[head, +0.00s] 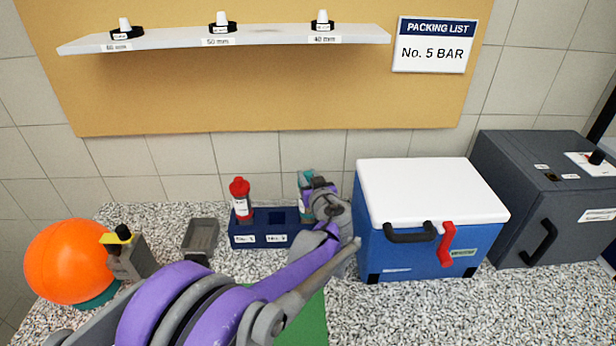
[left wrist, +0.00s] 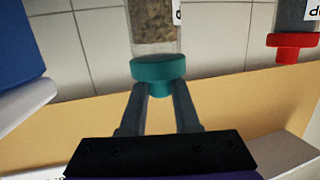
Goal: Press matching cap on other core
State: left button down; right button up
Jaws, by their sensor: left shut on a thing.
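My left gripper (head: 320,186) is shut on the teal cap (left wrist: 158,70), with its two fingers around the cap's narrow stem in the left wrist view (left wrist: 157,95). A speckled core (left wrist: 155,32) in a tube meets the cap's wide face; I cannot tell how firmly the cap is seated. In the head view the teal cap (head: 305,175) is at the right end of the navy rack (head: 275,240), partly hidden by my gripper. A second core with a red cap (head: 239,186) stands upright in the rack's left part. The red cap also shows in the left wrist view (left wrist: 292,41).
A blue cooler (head: 425,255) with a white lid stands close right of my gripper. A grey oven-like box (head: 530,190) is beyond it. A grey tray (head: 200,238) and an orange ball (head: 68,262) are at left. A shelf (head: 270,40) hangs above.

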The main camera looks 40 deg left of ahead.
pick_arm(q)
jog(key=shift+f, duration=0.75)
jog(key=c, duration=0.6)
grip_release()
jog(key=shift+o, duration=0.2)
jog(key=shift+s, duration=0.1)
jog(key=v, duration=1)
jog(key=shift+s+d, duration=0.2)
jog(key=shift+d, duration=0.1)
jog(key=shift+r, duration=0.15)
